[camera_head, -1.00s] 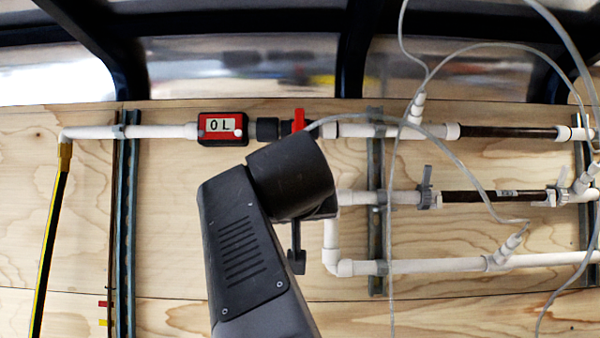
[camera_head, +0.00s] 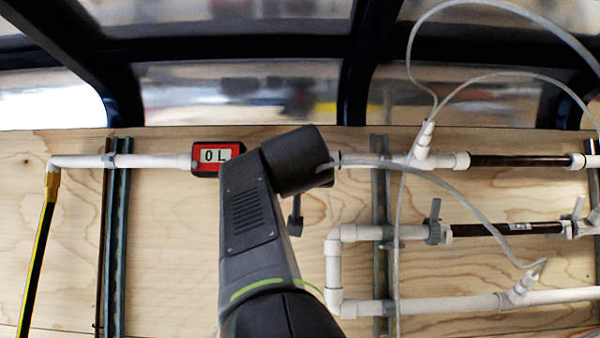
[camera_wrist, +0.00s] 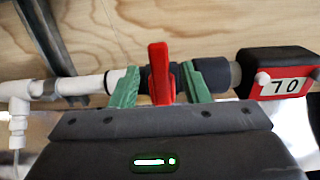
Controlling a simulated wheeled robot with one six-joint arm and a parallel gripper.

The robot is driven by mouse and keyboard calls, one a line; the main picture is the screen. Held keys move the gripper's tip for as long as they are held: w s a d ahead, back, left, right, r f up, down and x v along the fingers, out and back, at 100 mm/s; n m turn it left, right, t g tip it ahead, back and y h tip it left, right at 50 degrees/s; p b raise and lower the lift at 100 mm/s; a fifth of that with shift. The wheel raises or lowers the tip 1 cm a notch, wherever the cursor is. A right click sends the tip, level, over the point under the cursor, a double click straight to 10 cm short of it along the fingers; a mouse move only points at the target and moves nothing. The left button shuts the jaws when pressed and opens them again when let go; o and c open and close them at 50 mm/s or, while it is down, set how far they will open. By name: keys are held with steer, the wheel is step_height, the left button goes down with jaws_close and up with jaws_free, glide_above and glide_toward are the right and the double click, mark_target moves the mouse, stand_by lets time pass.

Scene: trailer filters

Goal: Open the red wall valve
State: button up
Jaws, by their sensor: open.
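The red valve handle (camera_wrist: 159,72) shows in the wrist view, on a black valve body in the white pipe line. It stands between the two green fingers of my gripper (camera_wrist: 158,86), which are open, one on each side of it. A gap shows on both sides near the fingertips. In the head view my arm's dark end covers the valve and the gripper.
The red flow meter (camera_head: 215,157) reading "0 L" sits on the pipe left of my arm; it also shows in the wrist view (camera_wrist: 285,82). Grey-handled valves (camera_head: 434,222), lower white pipes (camera_head: 420,306) and loose clear tubing (camera_head: 470,205) lie to the right.

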steer(key=shift+w+p, duration=0.35)
steer(key=shift+w, duration=1.35)
jaws_close()
